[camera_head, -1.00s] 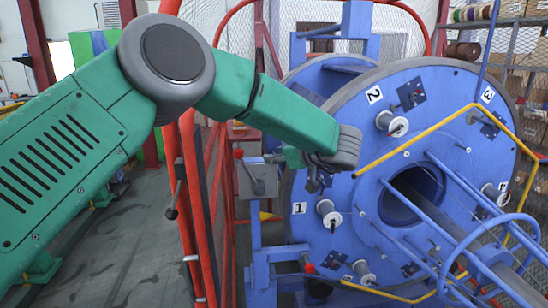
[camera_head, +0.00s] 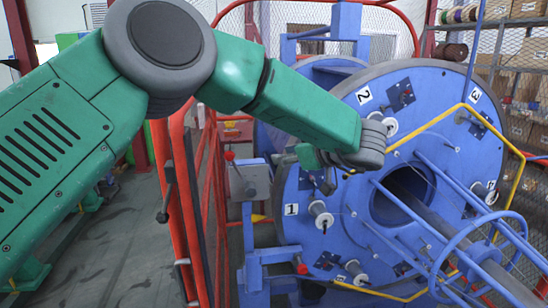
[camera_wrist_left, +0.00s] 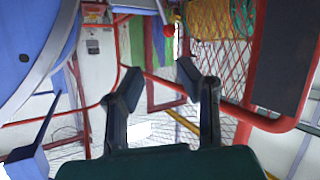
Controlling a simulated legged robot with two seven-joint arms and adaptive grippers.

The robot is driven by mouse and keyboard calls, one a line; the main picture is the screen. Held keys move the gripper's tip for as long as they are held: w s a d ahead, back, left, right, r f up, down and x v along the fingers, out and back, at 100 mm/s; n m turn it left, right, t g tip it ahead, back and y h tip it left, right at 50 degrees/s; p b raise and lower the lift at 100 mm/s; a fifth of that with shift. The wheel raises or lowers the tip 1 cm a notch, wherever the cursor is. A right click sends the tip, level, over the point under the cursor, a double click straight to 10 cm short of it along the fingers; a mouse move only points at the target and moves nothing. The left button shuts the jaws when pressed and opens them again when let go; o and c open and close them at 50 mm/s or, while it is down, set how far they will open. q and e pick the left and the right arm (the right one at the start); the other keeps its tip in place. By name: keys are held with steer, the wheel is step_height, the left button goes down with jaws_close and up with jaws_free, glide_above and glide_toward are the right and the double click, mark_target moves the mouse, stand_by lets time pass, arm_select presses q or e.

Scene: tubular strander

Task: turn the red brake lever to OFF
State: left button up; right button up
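A lever with a red ball knob (camera_head: 229,155) stands on a grey box (camera_head: 249,182) left of the big blue disc. The OFF marking cannot be read. My right gripper is not in view.
The blue disc (camera_head: 345,225) with numbered spools and yellow rails fills the right side, close to my left gripper. A red mesh gate (camera_head: 188,215) stands left of the lever. A second red knob (camera_head: 301,268) sits low by the disc.

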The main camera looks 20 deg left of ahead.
arm_select(q)
steer(key=v, duration=0.5)
steer(key=shift+d, duration=0.25)
steer(key=s+a+f+m+t+h+b, duration=0.25)
steer(key=f+m+h+b, duration=0.2)
steer(key=f, duration=1.45)
steer(key=s+a+f+m+t+h+b, duration=0.1)
steer(key=s+f+m+t+h+b, duration=0.35)
steer(key=f, duration=1.45)
steer(key=s+a+f+m+g+h+b, duration=0.1)
steer(key=s+a+f+m+g+b, duration=0.15)
steer(key=s+f, duration=0.55)
steer(key=s+a+f+m+g+h+b, duration=0.1)
steer(key=s+f+m+g+b, duration=0.25)
steer(key=s+f, duration=0.5)
steer(key=s+a+f+g+b, duration=0.2)
steer(key=s+f+g, duration=0.1)
steer(key=s, duration=0.6)
steer(key=s+a+f+g+h+b, duration=0.1)
steer(key=s+a+f+g+b, duration=0.1)
steer(key=s, duration=0.8)
step_height(320, 180, down, 3)
steer(key=shift+r+g, duration=0.15)
steer(key=shift+g, duration=0.75)
